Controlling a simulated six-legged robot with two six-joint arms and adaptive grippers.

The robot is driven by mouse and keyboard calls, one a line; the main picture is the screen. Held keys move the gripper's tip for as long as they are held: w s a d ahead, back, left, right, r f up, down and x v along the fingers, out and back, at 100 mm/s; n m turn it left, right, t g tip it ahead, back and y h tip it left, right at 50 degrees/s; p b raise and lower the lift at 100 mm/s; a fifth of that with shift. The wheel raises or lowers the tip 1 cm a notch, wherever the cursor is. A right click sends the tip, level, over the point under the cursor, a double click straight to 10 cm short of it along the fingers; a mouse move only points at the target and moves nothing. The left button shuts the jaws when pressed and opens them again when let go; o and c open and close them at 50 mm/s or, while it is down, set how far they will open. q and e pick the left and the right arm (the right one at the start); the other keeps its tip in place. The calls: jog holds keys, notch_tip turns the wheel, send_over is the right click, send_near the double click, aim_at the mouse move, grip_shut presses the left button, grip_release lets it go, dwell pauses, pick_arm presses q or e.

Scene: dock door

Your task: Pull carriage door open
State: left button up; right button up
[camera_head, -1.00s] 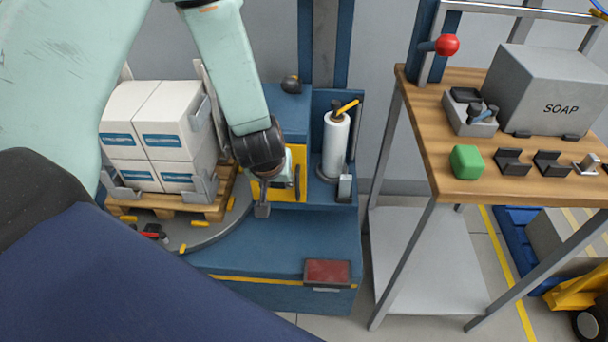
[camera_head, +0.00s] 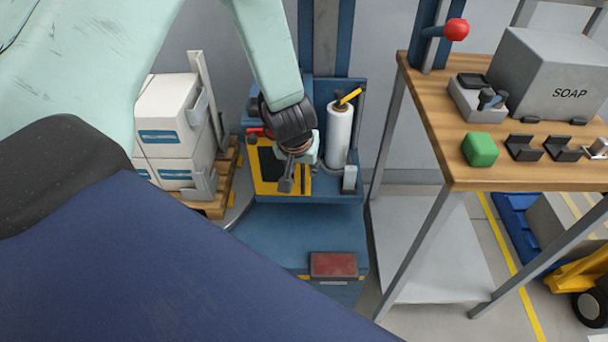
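The carriage (camera_head: 259,187) is a yellow-framed unit with a dark front panel, on the blue wrapping machine. I cannot tell how far its door is open. A white film roll (camera_head: 338,135) stands upright just right of it, with a yellow piece on top. My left gripper (camera_head: 287,186) comes down from above in front of the carriage and covers part of its right side. Its dark fingertips point down; the gap between them is not clear, nor whether they touch the carriage. My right gripper is not in view.
A pallet (camera_head: 218,208) with stacked white boxes (camera_head: 170,125) stands at left. A wooden-topped table (camera_head: 455,172) at right carries a SOAP box (camera_head: 552,85), a green block (camera_head: 480,149) and black brackets. A red pad (camera_head: 333,264) lies on the blue base (camera_head: 285,238).

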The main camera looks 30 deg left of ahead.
aim_at(302, 171)
pick_arm(q)
jog(key=b+x, duration=0.1)
jog(key=x, duration=0.3)
jog(key=shift+s+a+f, duration=0.1)
jog(key=shift+a+f, duration=0.1)
jog(key=shift+a, duration=0.05)
jog(key=shift+w+d+f+b, duration=0.1)
jog(key=shift+w+f+b, duration=0.25)
jog(key=shift+b, duration=0.1)
jog(key=shift+s, duration=0.1)
jog(key=shift+c, duration=0.4)
jog(key=c, duration=0.5)
grip_shut()
